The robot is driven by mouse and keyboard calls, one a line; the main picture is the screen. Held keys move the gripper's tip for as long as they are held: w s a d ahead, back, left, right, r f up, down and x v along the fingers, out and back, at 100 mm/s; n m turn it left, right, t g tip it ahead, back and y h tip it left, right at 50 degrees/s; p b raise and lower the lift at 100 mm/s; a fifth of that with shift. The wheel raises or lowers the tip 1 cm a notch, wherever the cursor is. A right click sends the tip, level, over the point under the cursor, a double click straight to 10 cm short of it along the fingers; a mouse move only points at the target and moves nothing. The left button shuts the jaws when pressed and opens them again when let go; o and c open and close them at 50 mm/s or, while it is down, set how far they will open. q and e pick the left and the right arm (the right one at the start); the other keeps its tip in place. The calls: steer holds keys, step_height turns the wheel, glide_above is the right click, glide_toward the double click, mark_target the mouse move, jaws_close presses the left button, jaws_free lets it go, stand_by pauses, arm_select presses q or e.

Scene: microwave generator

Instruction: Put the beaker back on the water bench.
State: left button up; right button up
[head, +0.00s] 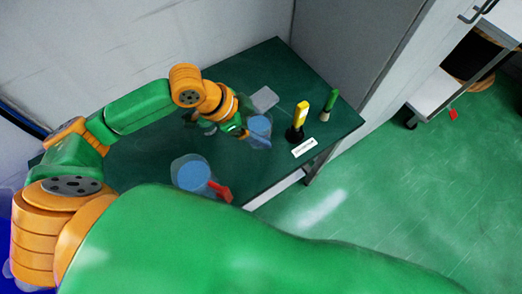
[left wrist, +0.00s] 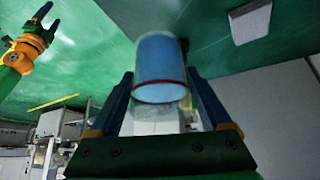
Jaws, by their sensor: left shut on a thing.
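The beaker (head: 259,126), clear with blue liquid inside, is in my left gripper (head: 254,136) over the dark green bench top (head: 140,165). In the left wrist view, the beaker (left wrist: 160,62) sits between the two blue fingers of my left gripper (left wrist: 163,95), which is shut on it. It looks about upright. I cannot tell whether its base touches the bench. My other gripper (left wrist: 36,35) shows small at the upper left of the left wrist view, seemingly empty; its jaw opening is unclear.
A larger clear vessel of blue liquid (head: 190,173) stands near the front edge, beside a red object (head: 221,191). A yellow and black item (head: 299,120), a green-handled item (head: 329,104), a white label (head: 304,148) and a grey flat piece (head: 264,98) are on the bench's right part.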

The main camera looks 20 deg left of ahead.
arm_select(q)
steer(key=shift+s+f, duration=0.1)
step_height(320, 180, down, 11)
steer(key=shift+d+r, duration=0.1)
steer(key=shift+r, duration=0.1)
arm_select(e)
steer(key=shift+r, duration=0.2)
arm_select(q)
steer(key=shift+f+b, duration=0.15)
steer(key=shift+b, duration=0.2)
arm_select(e)
steer(key=shift+f, duration=0.1)
arm_select(q)
steer(key=o, duration=1.6)
steer(key=shift+r, duration=0.2)
steer(key=p+v, duration=0.1)
steer(key=v, duration=1.1)
arm_select(e)
steer(key=shift+r, duration=0.55)
